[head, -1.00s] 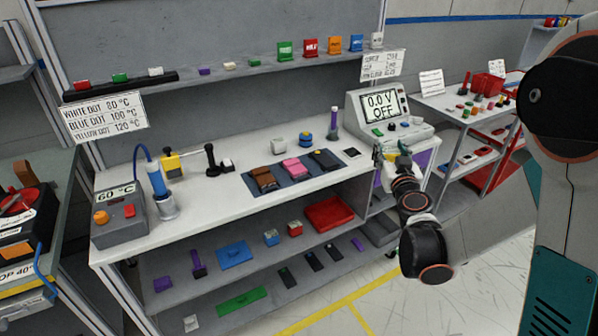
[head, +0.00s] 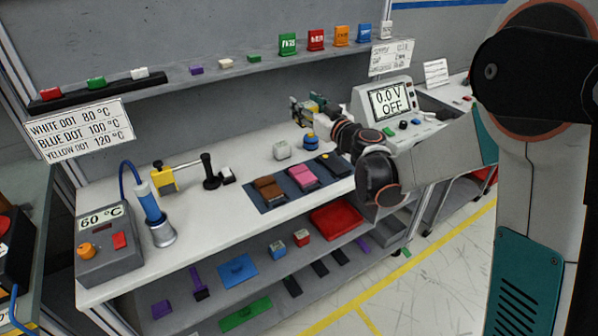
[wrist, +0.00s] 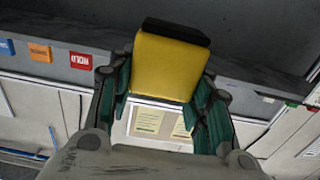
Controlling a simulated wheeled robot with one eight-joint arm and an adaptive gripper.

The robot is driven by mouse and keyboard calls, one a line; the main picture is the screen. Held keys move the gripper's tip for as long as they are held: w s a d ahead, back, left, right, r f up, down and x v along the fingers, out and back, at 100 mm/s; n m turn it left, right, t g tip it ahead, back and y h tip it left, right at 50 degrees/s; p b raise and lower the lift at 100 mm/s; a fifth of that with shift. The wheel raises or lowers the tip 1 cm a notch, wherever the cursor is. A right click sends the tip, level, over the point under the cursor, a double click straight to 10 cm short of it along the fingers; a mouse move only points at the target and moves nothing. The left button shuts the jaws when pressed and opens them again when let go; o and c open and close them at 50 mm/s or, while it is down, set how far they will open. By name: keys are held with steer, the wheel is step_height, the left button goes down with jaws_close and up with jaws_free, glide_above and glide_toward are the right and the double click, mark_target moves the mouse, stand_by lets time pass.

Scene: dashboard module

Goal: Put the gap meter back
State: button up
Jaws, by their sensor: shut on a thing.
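My gripper (head: 303,109) is above the back of the white workbench (head: 240,175), left of the grey 0.0 V meter unit. In the wrist view my gripper (wrist: 163,105) is shut on a yellow block (wrist: 170,65) with a black end, which may be the gap meter; no label shows on it. The block stands between the green-lined fingers, clear of the bench. In the head view it is too small to make out. Another yellow and black thing (head: 163,180) stands on the bench near the blue soldering iron.
A blue knob-like piece (head: 311,141) and a grey-white block (head: 282,150) stand below my gripper. A dark mat (head: 265,205) holds brown, pink and black pouches. The upper shelf (head: 225,72) carries several coloured blocks.

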step_height(320, 180, down, 20)
steer(key=b, duration=0.7)
steer(key=shift+r+b, duration=0.2)
steer(key=shift+b, duration=0.1)
steer(key=shift+f, duration=0.1)
steer(key=o, duration=1.3)
steer(key=shift+c, duration=0.2)
steer(key=shift+d+f, duration=0.1)
